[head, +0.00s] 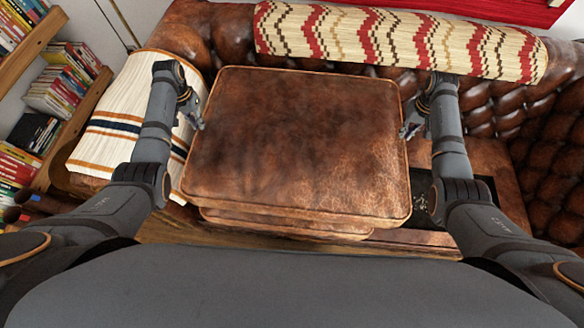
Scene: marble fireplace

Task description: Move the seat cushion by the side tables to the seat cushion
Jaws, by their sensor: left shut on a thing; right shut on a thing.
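A square brown leather seat cushion (295,150) with piped edges lies flat between my two grippers in the middle of the head view. My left gripper (196,115) is shut on its left edge, and my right gripper (408,124) is shut on its right edge. The front edges of more brown leather (290,229), looking like a stacked cushion, show just below its near side. The upper cushion hides most of what lies under it. I cannot tell whether it touches the leather below or hangs a little above it.
A tufted brown leather sofa (555,130) runs behind and to the right. A red and cream zigzag throw (400,42) covers its back. A striped white throw (125,100) hangs over the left arm. Bookshelves (75,115) stand at the far left. A dark flat object lies right of the cushion, partly hidden.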

